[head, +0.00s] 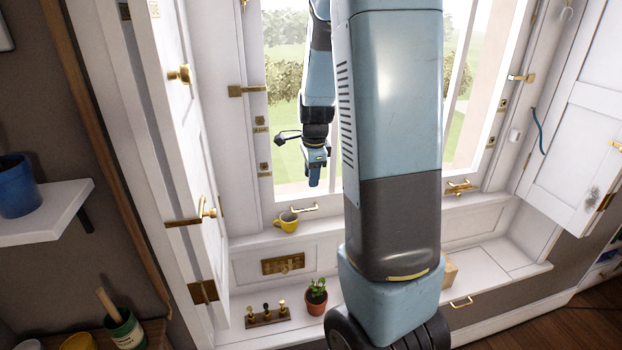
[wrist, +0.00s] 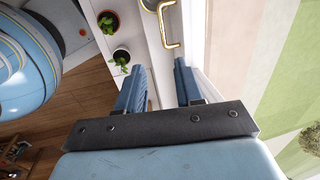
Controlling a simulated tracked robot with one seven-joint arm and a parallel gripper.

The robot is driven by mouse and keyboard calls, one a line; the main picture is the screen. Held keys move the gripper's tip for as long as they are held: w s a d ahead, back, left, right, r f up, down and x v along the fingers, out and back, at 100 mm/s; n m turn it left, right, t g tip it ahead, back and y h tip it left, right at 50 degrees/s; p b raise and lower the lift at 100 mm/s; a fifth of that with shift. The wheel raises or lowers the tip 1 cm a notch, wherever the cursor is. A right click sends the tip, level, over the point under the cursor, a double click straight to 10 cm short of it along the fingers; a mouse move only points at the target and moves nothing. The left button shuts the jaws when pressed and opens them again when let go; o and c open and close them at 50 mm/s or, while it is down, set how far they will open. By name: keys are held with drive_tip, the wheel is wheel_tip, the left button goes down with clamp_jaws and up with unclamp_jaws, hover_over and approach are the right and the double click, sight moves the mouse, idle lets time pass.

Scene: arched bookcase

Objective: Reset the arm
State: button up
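My gripper (head: 315,178) hangs in front of the window in the head view, pointing down, above the window sill and well clear of it. In the wrist view its two blue fingers (wrist: 160,78) are spread apart with nothing between them. Past the fingers are white woodwork and a brass handle (wrist: 164,24). My arm rises in the middle of the head view and hides part of the window and the seat below it.
A potted plant (head: 316,291) and a board with brass pegs (head: 265,316) sit lower down. An open white door (head: 187,130) stands left; a shutter (head: 577,140) stands right.

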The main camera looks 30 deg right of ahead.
idle(0.4)
drive_tip(key=s+a+r+n+t, duration=0.1)
drive_tip(key=s+a+r+n, duration=0.5)
drive_tip(key=s+r+n, duration=0.3)
drive_tip(key=s+a+r+n+t, duration=0.2)
drive_tip(key=s+a+r+n, duration=0.5)
drive_tip(key=s, duration=0.7)
wheel_tip(320, 180, up, 3)
drive_tip(key=n, duration=0.4)
drive_tip(key=shift+s+a+n+t, duration=0.15)
drive_tip(key=shift+s+n+t, duration=0.15)
drive_tip(key=shift+s, duration=0.05)
drive_tip(key=shift+o, duration=0.5)
drive_tip(key=shift+f, duration=0.1)
